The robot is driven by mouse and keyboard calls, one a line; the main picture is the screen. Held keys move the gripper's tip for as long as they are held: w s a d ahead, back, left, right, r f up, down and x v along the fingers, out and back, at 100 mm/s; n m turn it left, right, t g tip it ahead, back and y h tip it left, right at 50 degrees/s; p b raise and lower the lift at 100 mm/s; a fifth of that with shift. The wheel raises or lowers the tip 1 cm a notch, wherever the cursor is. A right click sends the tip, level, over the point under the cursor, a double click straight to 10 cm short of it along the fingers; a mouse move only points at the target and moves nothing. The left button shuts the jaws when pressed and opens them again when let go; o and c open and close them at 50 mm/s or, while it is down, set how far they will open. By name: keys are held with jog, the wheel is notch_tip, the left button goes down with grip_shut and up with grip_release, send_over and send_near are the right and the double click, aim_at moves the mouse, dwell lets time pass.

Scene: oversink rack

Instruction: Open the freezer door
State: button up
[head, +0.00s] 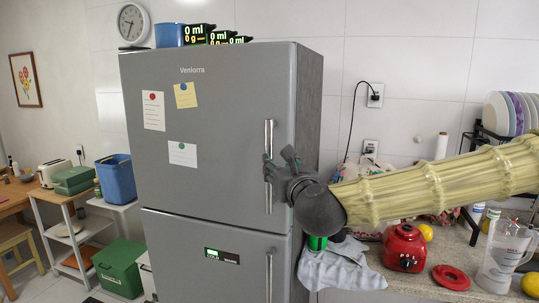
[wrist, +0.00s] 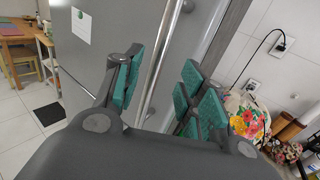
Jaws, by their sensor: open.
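A grey two-door fridge-freezer stands in the middle of the head view, with both doors shut. Its upper door (head: 225,100) has a vertical bar handle (head: 268,137) near the right edge. The lower door (head: 190,235) has a small lit display (head: 222,256) and its own bar handle (head: 269,275). No label tells which door is the freezer. My gripper (head: 279,163) is open at the lower half of the upper handle. In the wrist view, the handle bar (wrist: 166,75) runs between the green-padded fingers of my gripper (wrist: 160,83). Contact with the bar cannot be told.
A counter at right holds a red appliance (head: 404,248), a red lid (head: 451,277), a clear jug (head: 504,255) and a grey cloth (head: 340,268). At left stand a white shelf (head: 75,240), a blue bin (head: 116,179) and a green crate (head: 119,268) on the floor.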

jog(key=p+x, duration=0.3)
jog(key=x, duration=0.5)
jog(key=shift+w, duration=0.35)
jog(key=shift+a+f, duration=0.15)
jog(key=shift+c, duration=0.5)
grip_shut()
